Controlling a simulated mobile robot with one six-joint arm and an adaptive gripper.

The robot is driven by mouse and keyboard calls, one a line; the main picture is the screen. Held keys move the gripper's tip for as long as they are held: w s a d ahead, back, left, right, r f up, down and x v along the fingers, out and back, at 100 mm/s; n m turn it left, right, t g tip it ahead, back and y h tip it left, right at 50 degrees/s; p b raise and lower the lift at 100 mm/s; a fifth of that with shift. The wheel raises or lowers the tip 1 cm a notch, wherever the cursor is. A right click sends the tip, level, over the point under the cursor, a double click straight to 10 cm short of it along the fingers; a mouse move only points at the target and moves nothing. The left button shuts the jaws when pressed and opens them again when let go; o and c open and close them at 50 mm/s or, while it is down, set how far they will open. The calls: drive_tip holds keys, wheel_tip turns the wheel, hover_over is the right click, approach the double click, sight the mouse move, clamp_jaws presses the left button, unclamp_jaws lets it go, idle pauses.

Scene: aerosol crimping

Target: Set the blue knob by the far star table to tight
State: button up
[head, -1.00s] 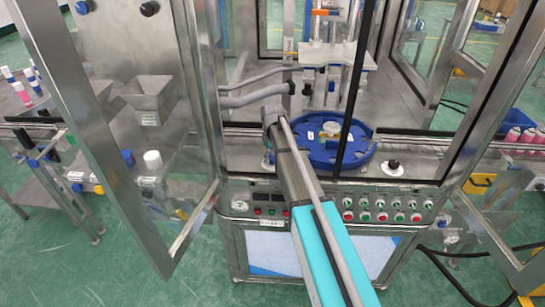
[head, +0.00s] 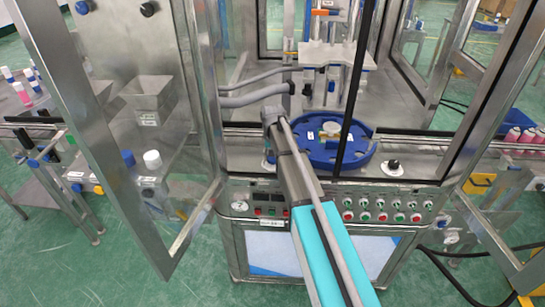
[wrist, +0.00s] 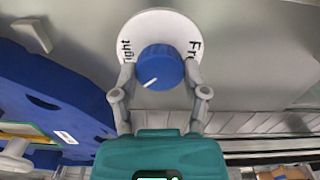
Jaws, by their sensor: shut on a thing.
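The blue knob (wrist: 161,66) sits on a round white dial (wrist: 158,22) in the wrist view. The dial reads "Tight" on the left and "Free" on the right. The knob's white pointer line points to the lower left of the picture. My gripper (wrist: 161,76) has one finger on each side of the knob and is shut on it. The blue star table (wrist: 50,90) lies to the left of the knob; in the head view the star table (head: 345,160) is on the machine's deck. In that view my arm hides most of the knob's area.
A glass door (head: 150,170) in a metal frame stands open on the left. A black-topped knob (head: 393,164) is right of the star table. A panel of buttons (head: 385,210) runs along the machine's front. Metal posts and grey pipes (head: 250,97) stand behind my arm.

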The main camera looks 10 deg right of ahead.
idle(0.3)
drive_tip(key=o, duration=1.1)
drive_tip(key=shift+o, duration=0.2)
drive_tip(key=shift+n, duration=0.4)
